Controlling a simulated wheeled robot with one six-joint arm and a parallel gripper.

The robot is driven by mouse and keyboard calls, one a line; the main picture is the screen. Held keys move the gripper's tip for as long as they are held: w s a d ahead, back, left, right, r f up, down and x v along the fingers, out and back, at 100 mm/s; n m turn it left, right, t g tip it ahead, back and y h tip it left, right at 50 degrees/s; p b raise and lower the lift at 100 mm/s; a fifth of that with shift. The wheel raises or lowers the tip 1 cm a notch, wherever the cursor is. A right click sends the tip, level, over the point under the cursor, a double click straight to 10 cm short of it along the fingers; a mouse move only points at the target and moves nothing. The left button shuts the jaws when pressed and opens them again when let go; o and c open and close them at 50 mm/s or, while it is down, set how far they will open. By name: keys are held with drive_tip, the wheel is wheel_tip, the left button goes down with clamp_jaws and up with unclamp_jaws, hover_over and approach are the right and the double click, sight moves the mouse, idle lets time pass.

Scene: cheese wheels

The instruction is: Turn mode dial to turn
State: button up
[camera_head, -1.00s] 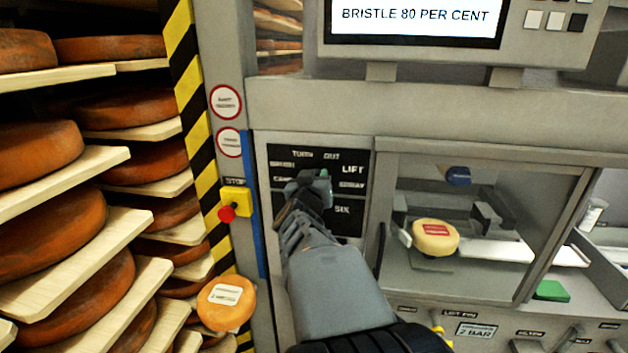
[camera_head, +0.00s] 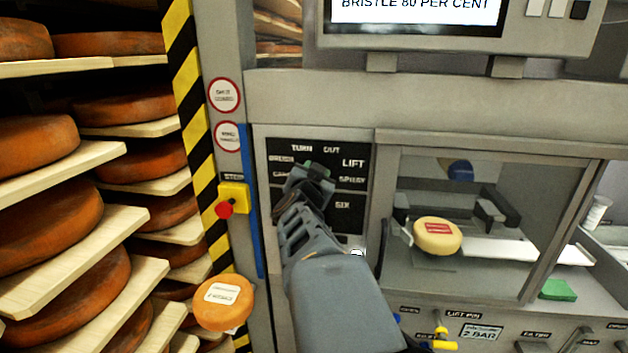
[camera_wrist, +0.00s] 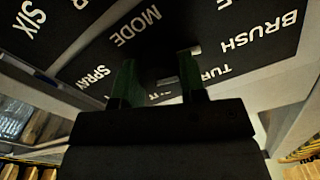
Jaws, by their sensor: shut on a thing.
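The black mode panel (camera_head: 352,200) is on the grey machine front, with labels that include TURN, OUT, LIFT, SPRAY and SIX. My gripper (camera_head: 316,172) is at the middle of this panel and covers the dial in the head view. In the wrist view, my gripper's two green-lined fingers (camera_wrist: 158,82) are closed around a dark knob, the mode dial (camera_wrist: 156,75), under the word MODE. The dial is mostly hidden between the fingers, and I cannot tell which label it points to.
A red stop button on a yellow box (camera_head: 228,203) is left of the panel. A glass-fronted chamber (camera_head: 480,285) with a pale cheese wheel (camera_head: 437,236) is to the right. Shelves of orange wheels (camera_head: 40,225) fill the left side. A screen (camera_head: 415,12) hangs above.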

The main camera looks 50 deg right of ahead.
drive_tip(key=m+b, duration=0.2)
drive_tip(key=m, duration=0.3)
drive_tip(key=shift+f+m, duration=0.15)
drive_tip(key=shift+m, duration=0.15)
drive_tip(key=m+b, duration=0.2)
drive_tip(key=m, duration=0.3)
drive_tip(key=shift+m, duration=0.3)
drive_tip(key=o, duration=0.9)
drive_tip(key=shift+s, duration=0.1)
